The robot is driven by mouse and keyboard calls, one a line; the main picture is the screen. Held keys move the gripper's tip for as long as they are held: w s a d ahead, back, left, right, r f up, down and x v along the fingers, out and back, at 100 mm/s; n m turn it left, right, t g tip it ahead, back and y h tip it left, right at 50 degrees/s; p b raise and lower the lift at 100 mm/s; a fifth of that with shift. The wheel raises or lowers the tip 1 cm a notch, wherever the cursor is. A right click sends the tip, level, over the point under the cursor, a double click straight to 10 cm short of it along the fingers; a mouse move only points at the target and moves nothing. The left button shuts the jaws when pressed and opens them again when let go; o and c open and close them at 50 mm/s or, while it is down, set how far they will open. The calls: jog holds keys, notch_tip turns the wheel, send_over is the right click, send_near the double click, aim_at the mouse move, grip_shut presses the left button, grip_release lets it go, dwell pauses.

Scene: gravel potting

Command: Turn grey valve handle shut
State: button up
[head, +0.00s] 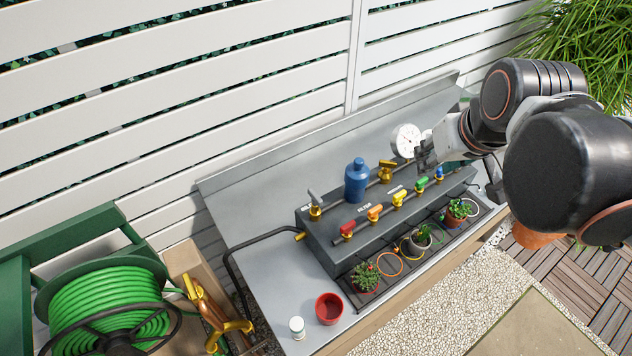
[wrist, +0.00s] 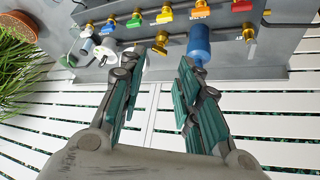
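The grey valve handle (head: 312,196) stands on a brass valve at the left end of the pipe on the grey manifold box, left of the blue filter. My gripper (head: 427,153) is near the round white gauge, at the right part of the pipe, well apart from the grey handle. In the wrist view my gripper (wrist: 162,60) is open, its two fingers spread with nothing between them. In the head view the arm hides part of the manifold's right end.
The blue filter (head: 357,180), brass valve (head: 387,170) and gauge (head: 406,140) rise along the rear pipe. Red, orange, yellow, green and blue taps line the front. Potted plants stand on a black tray (head: 358,297). A red pot (head: 329,308) and green hose reel (head: 108,310) are left.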

jog(key=w+a+r+n+g+p, duration=0.1)
jog(key=w+a+r+n+p, duration=0.2)
jog(key=w, duration=0.5)
jog(key=w+a+r+n+g+p, duration=0.1)
jog(key=w+a+r+p, duration=0.2)
jog(key=w+p, duration=0.4)
jog(key=n+g+b, duration=0.2)
jog(key=g+b, duration=0.2)
send_over(315, 194)
notch_tip(315, 194, down, 11)
notch_tip(315, 194, down, 13)
jog(key=b, duration=0.8)
jog(key=shift+r, duration=0.2)
grip_shut()
